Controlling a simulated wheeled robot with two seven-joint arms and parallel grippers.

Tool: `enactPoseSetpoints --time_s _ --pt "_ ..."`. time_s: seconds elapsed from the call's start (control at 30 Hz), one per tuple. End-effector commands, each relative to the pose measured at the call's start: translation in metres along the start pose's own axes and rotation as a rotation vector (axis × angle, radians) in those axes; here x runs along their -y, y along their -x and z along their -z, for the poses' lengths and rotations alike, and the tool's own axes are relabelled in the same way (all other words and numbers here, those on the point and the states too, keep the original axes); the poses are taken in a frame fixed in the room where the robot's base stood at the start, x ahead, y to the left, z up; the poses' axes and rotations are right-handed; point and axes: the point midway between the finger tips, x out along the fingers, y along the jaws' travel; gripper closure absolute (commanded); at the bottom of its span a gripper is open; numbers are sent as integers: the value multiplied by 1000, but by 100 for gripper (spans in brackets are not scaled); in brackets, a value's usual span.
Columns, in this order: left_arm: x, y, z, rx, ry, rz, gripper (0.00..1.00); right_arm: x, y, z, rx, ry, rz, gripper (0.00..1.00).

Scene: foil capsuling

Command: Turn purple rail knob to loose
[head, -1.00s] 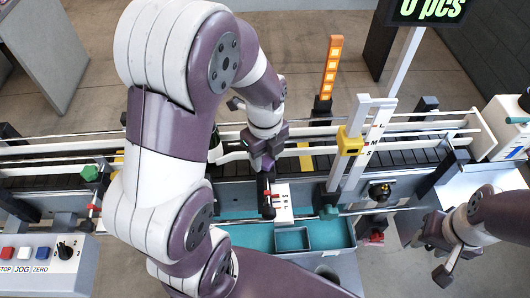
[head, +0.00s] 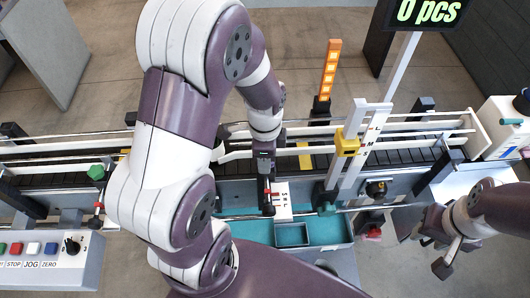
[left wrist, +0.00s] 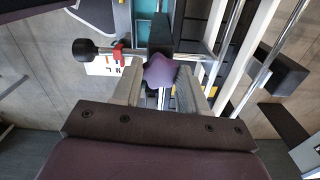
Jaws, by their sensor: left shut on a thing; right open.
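The purple rail knob (left wrist: 160,72), star-shaped, sits between my left gripper's fingers (left wrist: 158,92) in the left wrist view. The gripper is shut on it. In the head view my left gripper (head: 264,165) reaches down at the near side of the conveyor, and the knob is hidden there. Beside it is a black-ended lever with a red collar (left wrist: 118,50). A white marked plate (head: 282,203) lies next to that lever; its markings are too small to read surely. My right gripper (head: 447,243) is open and empty at the right.
A conveyor with white guide rails (head: 400,140) runs across. A green knob (head: 96,172) is at the left and another dark green one (head: 327,208) stands right of the plate. A teal tray (head: 335,230) lies in front. A button panel (head: 50,262) is at lower left.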

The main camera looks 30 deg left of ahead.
Motion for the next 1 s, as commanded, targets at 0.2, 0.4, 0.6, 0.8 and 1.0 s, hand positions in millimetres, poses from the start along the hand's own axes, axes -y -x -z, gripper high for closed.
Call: enactPoseSetpoints --time_s 0.2,0.4,0.6,0.8,1.0 --pt "2 3 1 -3 102 7 88 0 5 1 0 0 0 57" --pt "2 3 1 -3 152 8 88 0 6 1 0 0 0 57" --pt "2 3 1 -4 168 9 88 0 6 1 0 0 0 57" --pt "3 3 1 -4 168 9 88 0 6 1 0 0 0 57" --pt "2 3 1 -4 168 9 32 0 6 1 0 0 0 57"
